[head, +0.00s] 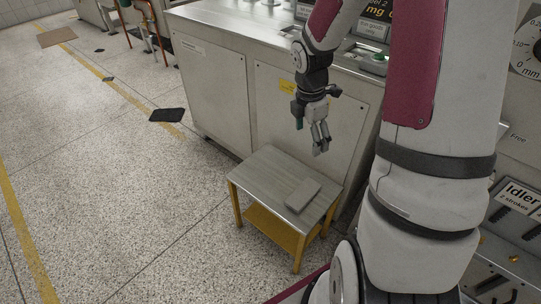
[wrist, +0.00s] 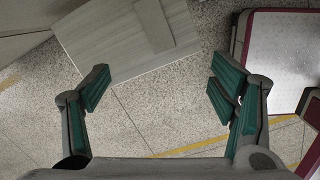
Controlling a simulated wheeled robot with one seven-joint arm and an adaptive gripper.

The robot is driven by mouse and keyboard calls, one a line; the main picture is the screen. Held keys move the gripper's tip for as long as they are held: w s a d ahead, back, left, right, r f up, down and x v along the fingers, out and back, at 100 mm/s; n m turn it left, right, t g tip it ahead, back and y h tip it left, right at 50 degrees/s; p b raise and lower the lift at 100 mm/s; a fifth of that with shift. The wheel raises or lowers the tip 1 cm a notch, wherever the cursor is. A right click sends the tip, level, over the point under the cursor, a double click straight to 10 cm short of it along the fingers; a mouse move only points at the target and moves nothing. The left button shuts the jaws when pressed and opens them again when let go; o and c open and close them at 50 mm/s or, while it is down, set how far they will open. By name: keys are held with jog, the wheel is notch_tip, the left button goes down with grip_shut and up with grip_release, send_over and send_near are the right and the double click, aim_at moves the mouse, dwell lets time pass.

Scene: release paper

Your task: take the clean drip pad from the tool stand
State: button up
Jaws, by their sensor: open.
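The drip pad (head: 303,195) is a flat grey-green slab lying on the metal top of the tool stand (head: 262,170), near its right side. In the wrist view the pad (wrist: 154,24) is at the top, left of centre, on the pale stand top (wrist: 95,38). My gripper (head: 320,150) hangs above the stand's back right part, apart from the pad.
A metal cabinet (head: 215,90) stands right behind the stand. The stand has yellow legs and a yellow lower shelf (head: 272,228). Dark flat pieces (head: 167,115) lie on the speckled floor. The floor left of the stand is clear.

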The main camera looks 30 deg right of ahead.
jog(key=w+d+f+n+y+b, duration=0.1)
jog(key=d+f+n+b, duration=0.1)
jog(key=f, duration=0.6)
jog(key=w+d+f+n+b, duration=0.1)
jog(key=d+f+n+b, duration=0.15)
jog(key=f, duration=0.55)
jog(key=b, duration=0.3)
send_over(304, 193)
jog(key=f, duration=0.8)
jog(key=shift+s+d+f, duration=0.1)
jog(key=shift+s, duration=0.1)
jog(key=shift+w+f+b, duration=0.15)
jog(key=shift+f+b, duration=0.65)
jog(key=shift+f, duration=0.75)
jog(key=shift+w+f+b, duration=0.1)
jog(key=shift+f+b, duration=0.65)
jog(key=shift+f, duration=0.75)
jog(key=shift+r, duration=0.1)
jog(key=c, duration=1)
